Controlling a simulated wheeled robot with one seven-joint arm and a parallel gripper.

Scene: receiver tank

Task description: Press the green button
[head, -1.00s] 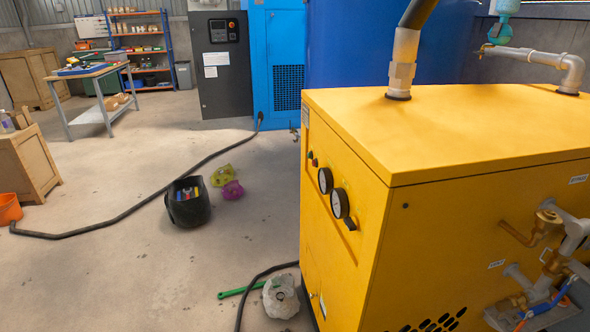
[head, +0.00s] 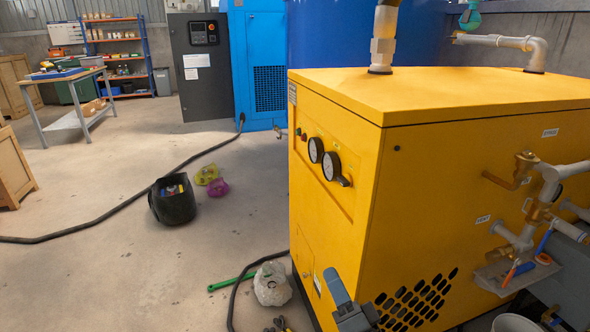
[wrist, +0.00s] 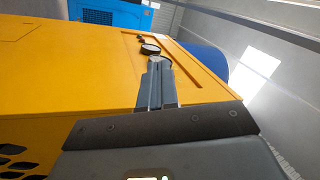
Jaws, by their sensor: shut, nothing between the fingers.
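The yellow machine (head: 335,110) stands to the right in the head view. Two small buttons (head: 301,134) sit on its left-facing panel, beside two round gauges (head: 323,162). They are too small to tell surely which one is green. My gripper (head: 335,278) is low in front of the machine, below and right of the buttons, apart from them. In the wrist view my gripper (wrist: 157,66) is shut and empty, its fingers pointing along the panel toward the gauges (wrist: 151,48). Small dark knobs (wrist: 140,38) show just past the gauges.
A black tool bag (head: 172,200), a green-handled tool (head: 232,282) and a pale lump (head: 271,284) lie on the floor to the left. A black hose (head: 110,212) crosses the floor. Pipes and valves (head: 525,195) stick out at the machine's right side.

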